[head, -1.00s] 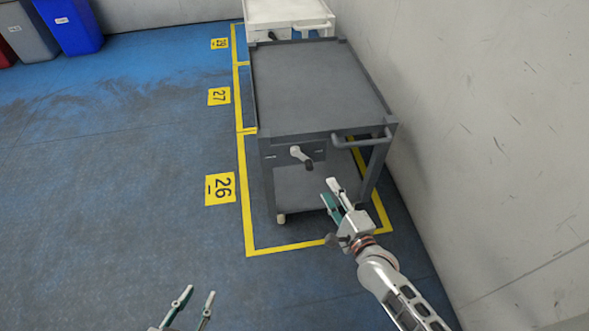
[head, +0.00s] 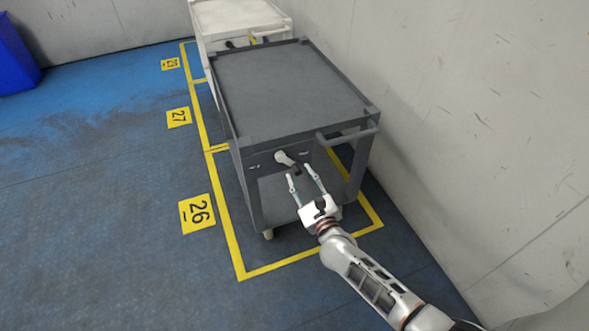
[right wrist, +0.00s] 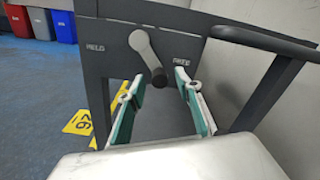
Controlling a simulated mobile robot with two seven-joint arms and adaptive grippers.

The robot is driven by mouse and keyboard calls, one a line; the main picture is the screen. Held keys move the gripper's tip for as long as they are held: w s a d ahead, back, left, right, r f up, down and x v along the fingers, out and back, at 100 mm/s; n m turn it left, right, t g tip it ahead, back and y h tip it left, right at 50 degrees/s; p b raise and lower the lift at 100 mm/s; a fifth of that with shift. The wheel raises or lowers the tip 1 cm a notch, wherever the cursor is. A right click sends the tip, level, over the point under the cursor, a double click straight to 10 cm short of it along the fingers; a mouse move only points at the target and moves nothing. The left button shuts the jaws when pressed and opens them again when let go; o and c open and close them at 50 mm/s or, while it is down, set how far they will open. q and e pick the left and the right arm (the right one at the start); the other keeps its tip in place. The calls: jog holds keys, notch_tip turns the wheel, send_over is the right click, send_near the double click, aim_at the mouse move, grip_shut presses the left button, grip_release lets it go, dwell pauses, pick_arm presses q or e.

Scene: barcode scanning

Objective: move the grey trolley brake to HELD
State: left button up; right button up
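The grey trolley (head: 290,90) stands in the yellow floor outline marked 26. Its brake lever (head: 284,158) is on the front panel. In the right wrist view the lever (right wrist: 146,52) has a light arm and a dark knob, which hangs down and to the right, toward the FREE label (right wrist: 182,62). The HELD label (right wrist: 95,49) is on the left. My right gripper (head: 305,172) is open and empty just in front of the panel. Its fingers (right wrist: 160,95) are below the knob, one on each side, and no contact is clear. My left gripper is out of view.
The trolley's push handle (head: 348,134) juts out at the right, near my right gripper. The pale wall (head: 460,120) is close on the right. A white trolley (head: 238,20) stands behind. The blue floor (head: 100,190) at left is clear.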

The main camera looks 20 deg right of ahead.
aim_at(298, 173)
jog(key=shift+w+f+b, duration=0.1)
jog(key=shift+w+b, duration=0.25)
jog(key=shift+w, duration=1.6)
